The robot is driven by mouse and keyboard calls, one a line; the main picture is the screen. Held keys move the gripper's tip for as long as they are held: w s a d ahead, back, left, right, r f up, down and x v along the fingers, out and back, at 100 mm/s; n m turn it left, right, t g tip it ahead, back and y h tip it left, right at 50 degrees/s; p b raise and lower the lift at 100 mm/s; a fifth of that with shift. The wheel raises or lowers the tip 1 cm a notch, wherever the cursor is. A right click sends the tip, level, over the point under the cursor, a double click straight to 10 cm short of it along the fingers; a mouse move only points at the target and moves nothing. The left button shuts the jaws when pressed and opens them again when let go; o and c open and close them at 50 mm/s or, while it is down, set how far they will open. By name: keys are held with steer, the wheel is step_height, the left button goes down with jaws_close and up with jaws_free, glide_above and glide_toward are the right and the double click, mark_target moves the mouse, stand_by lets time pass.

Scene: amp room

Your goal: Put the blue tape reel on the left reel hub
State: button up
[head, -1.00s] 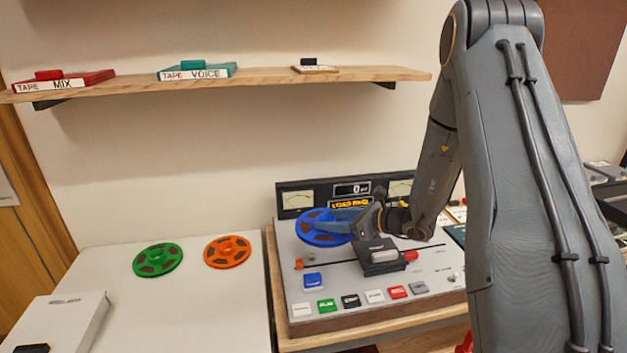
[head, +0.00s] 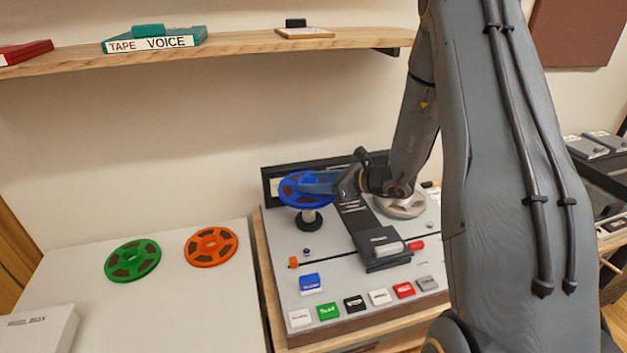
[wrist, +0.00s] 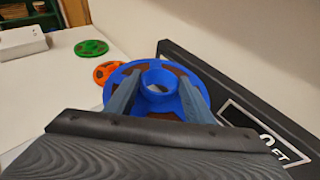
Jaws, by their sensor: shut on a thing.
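The blue tape reel (head: 301,200) is held level in my gripper (head: 318,184), above the left side of the tape deck (head: 290,262). In the wrist view the two fingers flank the raised centre ring of the blue reel (wrist: 157,70). The left reel hub (head: 309,221), a dark round base with a paler post, stands directly under the reel in the head view. A gap seems to show between reel and base; whether the post's top touches the reel is hidden.
A green reel (head: 133,261) and an orange reel (head: 211,246) lie on the white table to the left. A grey reel (head: 402,207) sits on the deck's right side. The deck's meter panel (head: 268,186) rises close behind the blue reel. A shelf (head: 240,43) hangs above.

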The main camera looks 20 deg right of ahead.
steer(key=shift+f+b, duration=1.85)
steer(key=shift+f, duration=1.3)
steer(key=shift+s+d+f+b, duration=0.1)
steer(key=shift+f+b, duration=1.55)
steer(key=shift+f, duration=0.5)
steer(key=o, duration=1.4)
steer(key=b+v, duration=0.1)
steer(key=v, duration=0.6)
steer(key=shift+s+d+r+b, duration=0.1)
steer(key=shift+s+d+b, duration=0.15)
steer(key=shift+b, duration=0.15)
steer(key=shift+s, duration=0.15)
